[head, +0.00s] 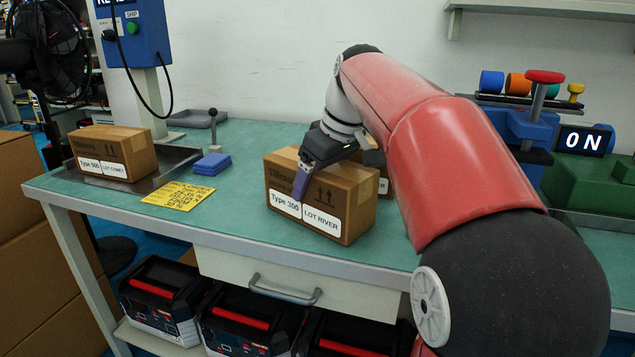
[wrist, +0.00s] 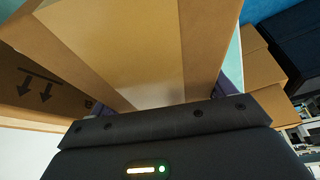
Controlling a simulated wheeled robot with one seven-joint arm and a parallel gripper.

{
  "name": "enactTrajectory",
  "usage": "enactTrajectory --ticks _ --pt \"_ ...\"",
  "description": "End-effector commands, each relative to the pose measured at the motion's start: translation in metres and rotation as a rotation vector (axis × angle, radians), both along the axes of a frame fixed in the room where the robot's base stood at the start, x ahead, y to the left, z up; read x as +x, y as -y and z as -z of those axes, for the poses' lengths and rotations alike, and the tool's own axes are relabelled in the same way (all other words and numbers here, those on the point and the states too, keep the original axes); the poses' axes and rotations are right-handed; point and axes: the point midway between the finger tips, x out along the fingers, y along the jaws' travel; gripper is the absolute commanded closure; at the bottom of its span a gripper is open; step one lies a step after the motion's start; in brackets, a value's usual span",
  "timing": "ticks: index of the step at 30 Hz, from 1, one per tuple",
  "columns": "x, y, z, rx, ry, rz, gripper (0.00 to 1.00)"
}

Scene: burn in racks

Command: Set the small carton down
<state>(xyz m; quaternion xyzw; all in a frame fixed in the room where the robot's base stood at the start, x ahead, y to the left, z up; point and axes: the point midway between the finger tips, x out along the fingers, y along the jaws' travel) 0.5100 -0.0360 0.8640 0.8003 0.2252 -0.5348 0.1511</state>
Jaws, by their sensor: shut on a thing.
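A brown carton (head: 345,200) labelled "Type 300" and "LOT RIVER" is upright at the middle of the green bench (head: 240,225), near its front edge. My gripper (head: 325,168) is shut on it from above, with one purple finger against the labelled front face. The other finger is hidden in the head view. The wrist view shows the taped top of the carton (wrist: 140,50) between the fingers. I cannot tell whether its underside touches the bench or hangs just above it. Another carton (head: 383,184) is close behind it, mostly hidden.
A carton labelled "LOT COMET" (head: 112,155) sits in a metal tray (head: 165,172) at the left. A blue post device (head: 528,125) and green block (head: 590,183) stand at the right.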

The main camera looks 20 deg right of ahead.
Motion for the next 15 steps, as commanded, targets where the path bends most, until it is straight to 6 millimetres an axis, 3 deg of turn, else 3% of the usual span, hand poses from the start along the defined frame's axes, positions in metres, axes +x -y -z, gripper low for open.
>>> enactTrajectory --ticks 6,7,11,15 --pt "0.0 -0.0003 0.0014 0.0 0.004 0.0 0.69" --pt "-0.0001 -0.0001 0.003 0.0 0.0 0.0 0.17" --pt "0.0 -0.0001 0.0022 0.0 0.0 0.0 0.0" --pt "0.0 -0.0001 0.0022 0.0 0.0 0.0 0.0"
